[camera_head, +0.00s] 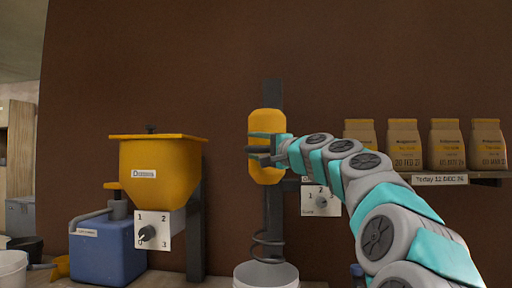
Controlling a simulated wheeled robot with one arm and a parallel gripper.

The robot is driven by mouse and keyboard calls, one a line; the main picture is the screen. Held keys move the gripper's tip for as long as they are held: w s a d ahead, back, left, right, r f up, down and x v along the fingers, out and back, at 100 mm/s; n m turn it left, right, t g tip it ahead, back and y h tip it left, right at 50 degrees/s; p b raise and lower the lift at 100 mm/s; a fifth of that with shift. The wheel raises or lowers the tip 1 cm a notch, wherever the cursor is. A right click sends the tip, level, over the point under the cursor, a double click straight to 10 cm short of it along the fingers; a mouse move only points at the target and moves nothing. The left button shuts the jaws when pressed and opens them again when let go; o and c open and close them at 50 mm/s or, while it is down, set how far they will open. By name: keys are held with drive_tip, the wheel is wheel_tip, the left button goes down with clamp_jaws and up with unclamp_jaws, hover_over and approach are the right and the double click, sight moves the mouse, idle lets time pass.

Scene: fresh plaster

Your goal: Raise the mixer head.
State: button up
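The mixer head (266,175) is a yellow rounded body on a dark upright post (272,93) in front of the brown wall. A dark shaft with a spiral paddle (268,243) hangs below it, over a white bucket (265,277); the paddle's lowest part is at the bucket's rim. My gripper (259,149) reaches in from the right and lies across the middle of the mixer head, hiding part of it. Its fingers overlap the head, but whether they grip it or are only in front of it cannot be told.
A yellow hopper (160,163) with a numbered dial (152,231) stands left. Another dial panel (321,199) is right of the mixer. Several paper bags (404,146) stand on a shelf (488,175) behind my arm. A white bucket (13,271) is lower left.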

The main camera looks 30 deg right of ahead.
sight(268, 149)
drive_tip(key=shift+b+v, duration=0.6)
drive_tip(key=shift+v, duration=3.35)
drive_tip(key=a+f+n+g+y, duration=0.3)
drive_tip(key=a+f+n+g, duration=0.25)
drive_tip(key=a+f, duration=0.95)
drive_tip(key=s+a+f+n+g, duration=0.3)
drive_tip(key=s+a+f+g, duration=0.25)
drive_tip(key=a+f, duration=0.6)
drive_tip(key=s+f+n+g+h, duration=0.2)
drive_tip(key=s+f, duration=0.5)
drive_tip(key=f, duration=0.4)
drive_tip(key=s+d+f+n+g+h, duration=0.2)
drive_tip(key=s+f+g, duration=0.2)
drive_tip(key=s+f, duration=0.5)
drive_tip(key=s+d+f+n+g+h, duration=0.1)
drive_tip(key=s+d+f+g+h, duration=0.1)
drive_tip(key=s+f, duration=0.7)
drive_tip(key=s+d+g, duration=0.1)
drive_tip(key=s+g, duration=0.1)
drive_tip(key=s, duration=0.4)
drive_tip(key=shift+s+d+f+n+h, duration=0.15)
drive_tip(key=shift+d+f+n+h, duration=0.15)
drive_tip(key=shift+n+h, duration=0.1)
